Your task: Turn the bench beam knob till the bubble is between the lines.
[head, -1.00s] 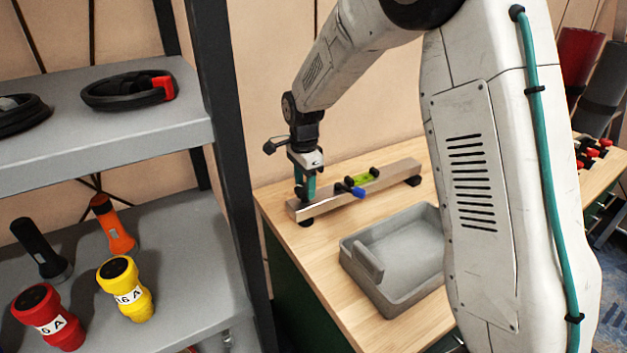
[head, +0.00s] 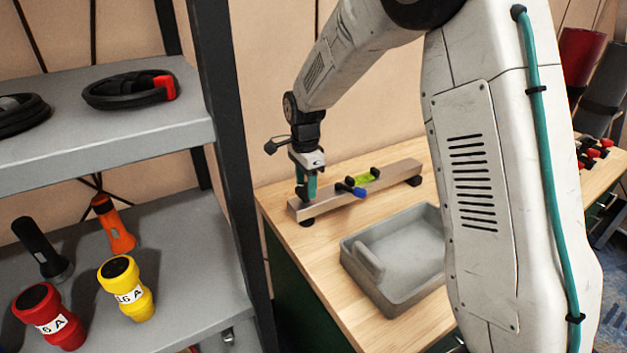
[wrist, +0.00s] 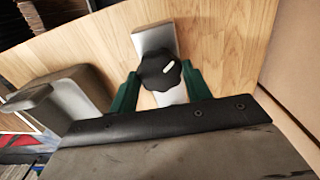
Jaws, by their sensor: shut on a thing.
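The bench beam (head: 345,197) is a pale metal bar lying on the wooden bench. A yellow-green bubble vial (head: 364,179) sits on top of it, with dark ends and a blue piece beside it. The bubble and its lines are too small to read. The black lobed knob (wrist: 160,71) with a white mark is at the beam's near end. My gripper (head: 305,190) points down over that end. In the wrist view my gripper's green fingers (wrist: 158,88) are on both sides of the knob, shut on it. The knob is mostly hidden in the head view.
A grey tray (head: 376,290) stands on the bench (head: 318,255) in front of the beam. A grey shelf (head: 190,255) with flashlights and red and yellow items stands at the left. A wall is close behind the bench.

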